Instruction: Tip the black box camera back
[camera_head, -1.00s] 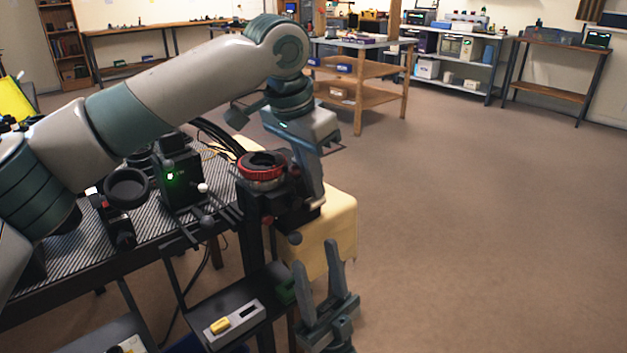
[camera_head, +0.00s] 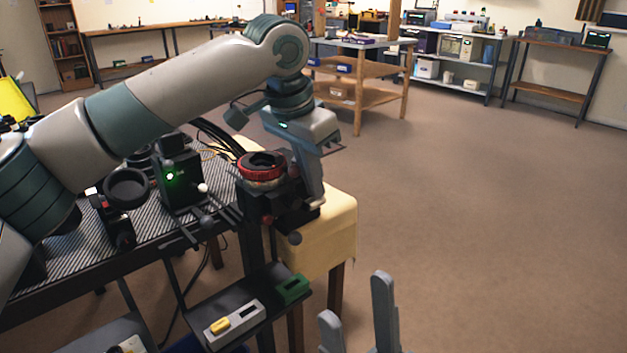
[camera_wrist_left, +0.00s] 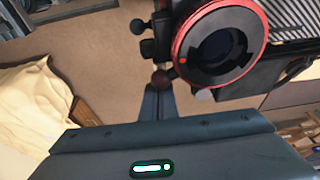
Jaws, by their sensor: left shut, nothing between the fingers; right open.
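The black box camera (camera_head: 292,205) sits on a dark stand at the table's right end. Its red-ringed round mount (camera_head: 262,166) faces up in the head view. In the left wrist view the red ring (camera_wrist_left: 222,48) surrounds a dark opening. My left gripper (camera_head: 317,202) is shut and empty, pointing down at the camera's right side. Its fingers (camera_wrist_left: 158,103) show just below the camera in the wrist view. I cannot tell whether they touch it. My right gripper (camera_head: 357,322) is open and empty at the bottom edge, partly cut off.
A black box with a green light (camera_head: 180,178) and a round black lens holder (camera_head: 126,188) stand on the ribbed table. A low tray (camera_head: 262,302) holds a grey-and-yellow tool (camera_head: 234,322) and a green piece (camera_head: 293,289). A cream-covered stand (camera_head: 335,230) is behind the camera. The right floor is clear.

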